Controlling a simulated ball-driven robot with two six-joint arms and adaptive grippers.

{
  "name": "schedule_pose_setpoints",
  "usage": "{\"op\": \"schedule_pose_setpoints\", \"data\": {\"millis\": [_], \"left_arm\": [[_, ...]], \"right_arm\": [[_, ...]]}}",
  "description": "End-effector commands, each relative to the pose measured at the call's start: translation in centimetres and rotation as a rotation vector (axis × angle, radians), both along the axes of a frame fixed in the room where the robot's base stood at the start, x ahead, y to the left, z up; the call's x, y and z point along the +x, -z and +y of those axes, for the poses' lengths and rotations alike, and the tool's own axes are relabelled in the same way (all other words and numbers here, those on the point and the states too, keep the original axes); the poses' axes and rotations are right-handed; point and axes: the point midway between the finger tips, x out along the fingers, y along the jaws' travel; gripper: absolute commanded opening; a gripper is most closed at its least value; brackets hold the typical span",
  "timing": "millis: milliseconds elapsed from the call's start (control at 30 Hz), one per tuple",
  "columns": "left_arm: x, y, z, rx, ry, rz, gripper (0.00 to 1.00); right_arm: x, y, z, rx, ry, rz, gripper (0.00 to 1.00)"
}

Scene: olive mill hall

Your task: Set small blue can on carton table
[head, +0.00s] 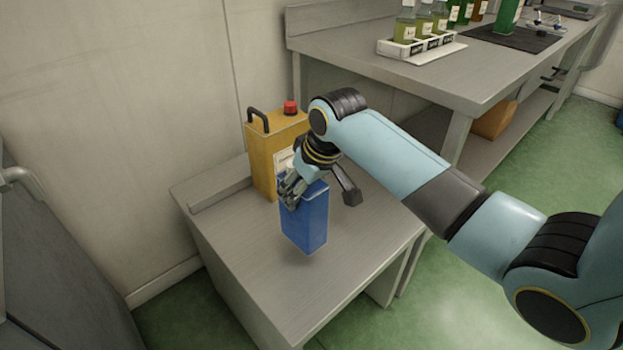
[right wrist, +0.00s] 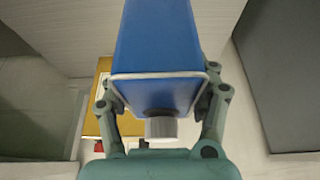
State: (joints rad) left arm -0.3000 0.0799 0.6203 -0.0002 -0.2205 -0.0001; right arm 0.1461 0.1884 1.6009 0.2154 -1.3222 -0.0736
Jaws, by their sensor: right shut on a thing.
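The small blue can (head: 304,222) is upright over the carton table (head: 262,290), near its middle. A faint shadow lies under its bottom edge, and I cannot tell for sure whether it touches the top. My right gripper (head: 302,187) is shut on the upper part of the can. In the right wrist view the fingers grip both sides of the blue can (right wrist: 157,45), near its white cap (right wrist: 161,128). My left gripper is not in view.
A yellow can (head: 262,152) with a black handle and red cap stands just behind the blue can on the same table. The table's front and left parts are clear. A longer bench (head: 480,85) at the back right holds a white bottle crate (head: 415,48).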

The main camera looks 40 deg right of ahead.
Motion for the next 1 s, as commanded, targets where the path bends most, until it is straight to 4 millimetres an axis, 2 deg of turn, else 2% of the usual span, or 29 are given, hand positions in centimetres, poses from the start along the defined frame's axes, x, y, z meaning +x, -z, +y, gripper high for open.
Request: {"op": "schedule_pose_setpoints", "data": {"millis": [300,633,667,833,1000], "left_arm": [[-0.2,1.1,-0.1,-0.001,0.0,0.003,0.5],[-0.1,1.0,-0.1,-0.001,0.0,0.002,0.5],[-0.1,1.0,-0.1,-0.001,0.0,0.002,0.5],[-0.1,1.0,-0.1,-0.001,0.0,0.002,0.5],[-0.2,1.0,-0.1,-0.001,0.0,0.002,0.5]], "right_arm": [[0.1,3.6,0.0,0.002,0.001,-0.004,0.02],[0.1,3.7,0.0,0.0,0.0,-0.005,0.02],[-0.1,4.0,0.0,0.001,0.001,0.001,0.61],[-0.1,3.9,0.0,0.001,0.001,0.001,0.83],[-0.1,3.9,0.0,0.001,0.001,0.001,0.85]]}}
